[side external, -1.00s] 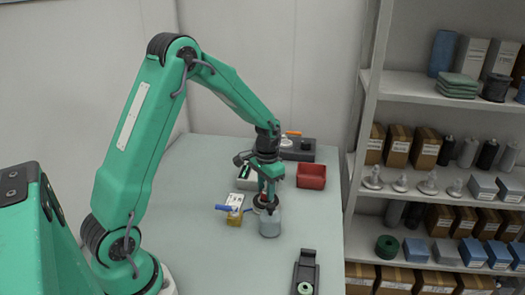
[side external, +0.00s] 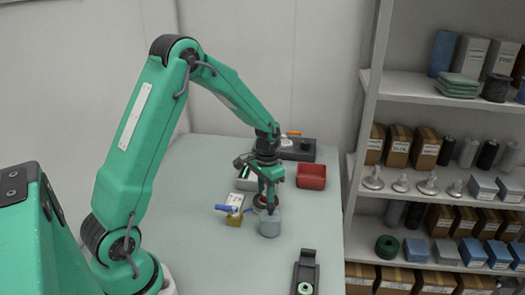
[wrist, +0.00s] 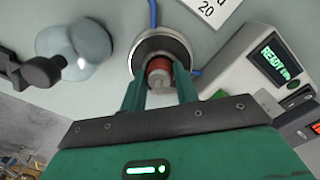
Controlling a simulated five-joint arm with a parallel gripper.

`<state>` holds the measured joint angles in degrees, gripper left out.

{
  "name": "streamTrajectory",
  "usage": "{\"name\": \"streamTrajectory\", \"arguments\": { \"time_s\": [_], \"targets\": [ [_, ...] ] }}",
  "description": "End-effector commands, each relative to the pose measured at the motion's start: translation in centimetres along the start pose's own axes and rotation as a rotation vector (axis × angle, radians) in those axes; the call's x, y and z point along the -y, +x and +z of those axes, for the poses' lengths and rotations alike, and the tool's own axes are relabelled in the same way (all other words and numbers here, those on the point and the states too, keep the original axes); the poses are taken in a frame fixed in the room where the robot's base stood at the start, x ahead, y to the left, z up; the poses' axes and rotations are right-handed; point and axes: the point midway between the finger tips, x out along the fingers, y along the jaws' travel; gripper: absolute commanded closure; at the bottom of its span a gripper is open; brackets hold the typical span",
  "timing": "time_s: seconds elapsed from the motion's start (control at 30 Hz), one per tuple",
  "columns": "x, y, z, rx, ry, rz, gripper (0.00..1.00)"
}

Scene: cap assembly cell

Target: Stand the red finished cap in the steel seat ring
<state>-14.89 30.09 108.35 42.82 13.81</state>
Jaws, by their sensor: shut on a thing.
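My gripper (wrist: 160,84) is shut on the red finished cap (wrist: 158,66), which shows between its two green fingers in the wrist view, with a greyish end facing the camera. The steel seat ring (wrist: 148,42) lies just beyond the cap, and the cap overlaps its dark opening from this angle. I cannot tell whether the cap's lower end is inside the ring or just above it. In the side view, my gripper (side external: 267,203) points down low over the table, and the jar hides part of the ring area.
A pale glass jar (side external: 270,226) stands close by the gripper. A grey box with a READY display (wrist: 265,62) is close on the other side.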

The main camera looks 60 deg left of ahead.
Motion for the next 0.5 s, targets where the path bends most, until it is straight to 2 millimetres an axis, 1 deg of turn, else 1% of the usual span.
{"name": "streamTrajectory", "arguments": {
  "time_s": [0.47, 0.5],
  "targets": [
    [0.0, 0.21, 0.0, 0.0, 0.0, 0.0, 0.79],
    [0.0, 0.21, 0.0, 0.0, 0.0, 0.0, 0.66]
  ]
}}
